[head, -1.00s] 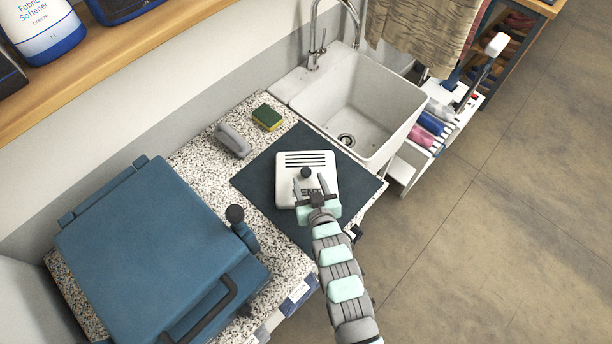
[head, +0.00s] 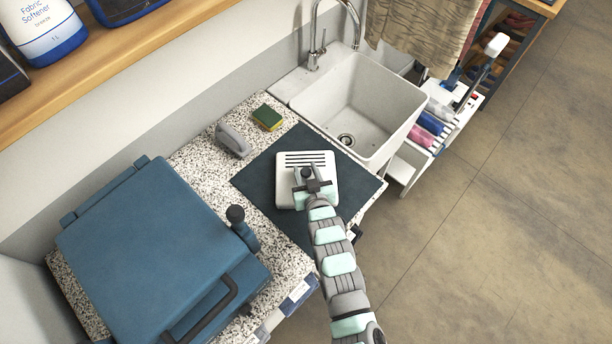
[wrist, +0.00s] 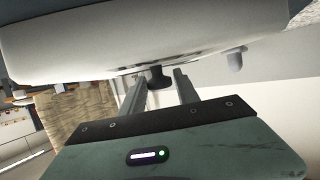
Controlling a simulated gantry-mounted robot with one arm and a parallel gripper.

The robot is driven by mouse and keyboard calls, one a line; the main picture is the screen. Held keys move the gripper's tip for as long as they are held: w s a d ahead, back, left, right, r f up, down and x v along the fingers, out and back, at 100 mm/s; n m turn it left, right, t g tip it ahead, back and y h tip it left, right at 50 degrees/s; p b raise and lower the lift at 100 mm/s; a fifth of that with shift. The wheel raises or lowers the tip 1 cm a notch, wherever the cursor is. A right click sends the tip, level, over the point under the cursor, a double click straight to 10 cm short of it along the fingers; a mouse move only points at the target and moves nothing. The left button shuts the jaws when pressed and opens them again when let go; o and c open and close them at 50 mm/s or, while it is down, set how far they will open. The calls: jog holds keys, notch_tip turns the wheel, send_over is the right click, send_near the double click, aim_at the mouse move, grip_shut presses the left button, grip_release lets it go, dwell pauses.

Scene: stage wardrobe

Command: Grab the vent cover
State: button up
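The vent cover (head: 323,160) is a white, rounded-square plate with dark slots along its far edge and a dark knob (head: 306,172) in its middle. It lies on a dark mat (head: 262,177). My gripper (head: 306,171) is over the cover, its two fingers on either side of the knob. In the wrist view, the cover (wrist: 90,40) fills the top and the dark knob (wrist: 160,78) sits between the fingertips. Gaps show between the knob and both fingers, so the gripper is open. My gripper and wrist hide the near part of the cover.
A white sink (head: 372,105) with a tap is behind the mat at right. A sponge (head: 268,117) and a grey-handled brush (head: 233,140) lie on the speckled counter. A large blue lidded case (head: 150,250) stands at left. Bare floor lies at right.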

grip_shut()
jog(key=shift+r, duration=0.15)
dwell(0.4)
